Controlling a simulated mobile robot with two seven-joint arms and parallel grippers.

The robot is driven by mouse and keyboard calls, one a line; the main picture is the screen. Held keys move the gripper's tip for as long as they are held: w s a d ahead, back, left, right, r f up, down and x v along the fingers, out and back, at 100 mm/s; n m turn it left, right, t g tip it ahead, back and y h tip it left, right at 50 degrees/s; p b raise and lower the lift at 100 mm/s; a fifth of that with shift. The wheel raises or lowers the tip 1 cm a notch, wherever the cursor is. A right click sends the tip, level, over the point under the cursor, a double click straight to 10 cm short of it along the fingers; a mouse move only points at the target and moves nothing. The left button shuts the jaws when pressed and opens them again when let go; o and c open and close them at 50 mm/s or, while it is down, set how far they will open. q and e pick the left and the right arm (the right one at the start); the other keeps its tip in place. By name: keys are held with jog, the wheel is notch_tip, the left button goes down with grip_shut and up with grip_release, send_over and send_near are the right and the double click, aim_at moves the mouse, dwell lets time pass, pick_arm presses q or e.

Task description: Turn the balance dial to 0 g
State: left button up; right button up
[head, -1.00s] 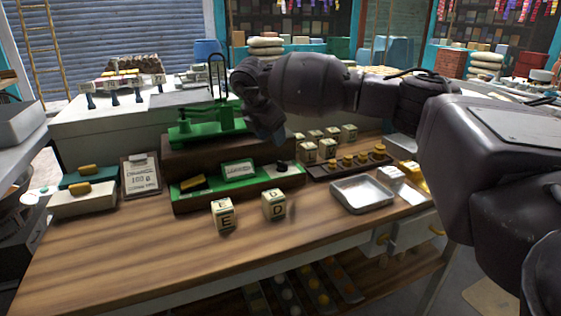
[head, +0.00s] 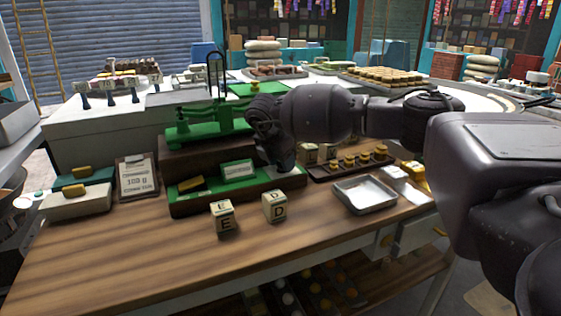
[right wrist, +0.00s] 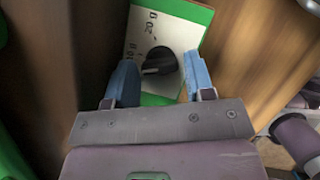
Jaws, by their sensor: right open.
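The balance dial (right wrist: 160,62) is a small black knob on a pale plate (right wrist: 140,32) set in a green panel. A light mark on the knob points to the lower left in the right wrist view. The plate's printed markings are too small to read surely. My right gripper (right wrist: 160,76) is open, its blue fingers on either side of the dial, with no clear contact visible. The green balance (head: 205,125) stands behind. My left gripper is not in view.
Letter blocks E (head: 223,216) and D (head: 274,206) stand in front of the panel. A metal tray (head: 364,208) and a rack of brass weights (head: 350,163) are to the right. A clipboard (head: 138,178) is at left. The table's front is clear.

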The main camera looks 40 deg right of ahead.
jog(key=c, duration=0.6)
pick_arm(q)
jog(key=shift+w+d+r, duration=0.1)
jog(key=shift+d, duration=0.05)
pick_arm(e)
jog(key=shift+c, duration=0.2)
